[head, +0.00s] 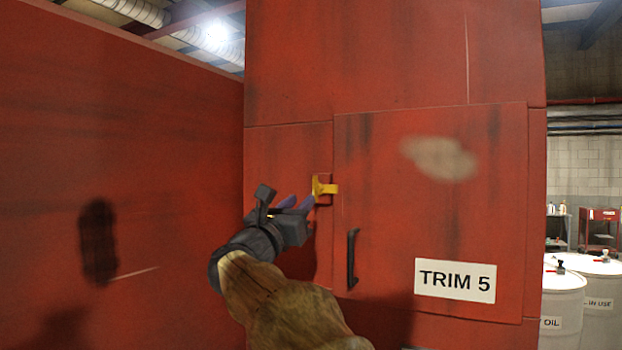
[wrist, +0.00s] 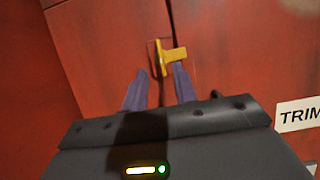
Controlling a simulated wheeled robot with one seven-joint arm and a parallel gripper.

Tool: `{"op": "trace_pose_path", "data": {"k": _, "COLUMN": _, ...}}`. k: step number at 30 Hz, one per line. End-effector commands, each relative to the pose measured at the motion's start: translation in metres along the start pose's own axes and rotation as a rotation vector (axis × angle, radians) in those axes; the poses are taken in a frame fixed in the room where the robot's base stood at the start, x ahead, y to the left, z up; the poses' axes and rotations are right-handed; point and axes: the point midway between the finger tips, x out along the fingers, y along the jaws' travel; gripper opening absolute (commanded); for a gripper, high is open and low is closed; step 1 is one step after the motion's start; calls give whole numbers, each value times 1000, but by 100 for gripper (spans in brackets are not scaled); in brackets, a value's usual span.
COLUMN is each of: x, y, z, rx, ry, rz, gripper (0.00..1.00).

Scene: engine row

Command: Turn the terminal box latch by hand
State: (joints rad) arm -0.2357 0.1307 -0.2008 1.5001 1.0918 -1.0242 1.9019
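The yellow latch (head: 325,188) sits at the left edge of the red terminal box door (head: 385,215), on a small red plate. Its handle points right across the door seam. My gripper (head: 297,203) is just left of and slightly below the latch in the head view. In the wrist view the latch (wrist: 169,56) shows beyond the fingertips of my gripper (wrist: 157,82). The two purple fingers are spread apart with a gap between them, and nothing is clearly held. Whether a fingertip touches the latch cannot be told.
A black door handle (head: 352,258) and a white "TRIM 5" label (head: 455,281) are on the door below the latch. A red wall (head: 150,180) stands close on the left. White drums (head: 598,300) stand at the far right.

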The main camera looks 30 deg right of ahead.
Motion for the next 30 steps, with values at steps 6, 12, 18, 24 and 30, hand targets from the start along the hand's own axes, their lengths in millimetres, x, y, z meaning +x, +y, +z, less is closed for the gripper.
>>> {"op": "trace_pose_path", "data": {"k": 6, "x": 40, "y": 0, "z": 4, "rx": -3, "ry": 0, "rz": -2, "gripper": 28}}
{"op": "trace_pose_path", "data": {"k": 12, "x": 64, "y": 0, "z": 2, "rx": -2, "ry": 0, "rz": -2, "gripper": 28}}
{"op": "trace_pose_path", "data": {"k": 18, "x": 69, "y": 0, "z": 0, "rx": 0, "ry": 0, "rz": 0, "gripper": 28}}
{"op": "trace_pose_path", "data": {"k": 24, "x": 68, "y": 0, "z": 0, "rx": 0, "ry": 0, "rz": 0, "gripper": 22}}
{"op": "trace_pose_path", "data": {"k": 30, "x": 68, "y": 0, "z": 0, "rx": 0, "ry": 0, "rz": 0, "gripper": 0}}
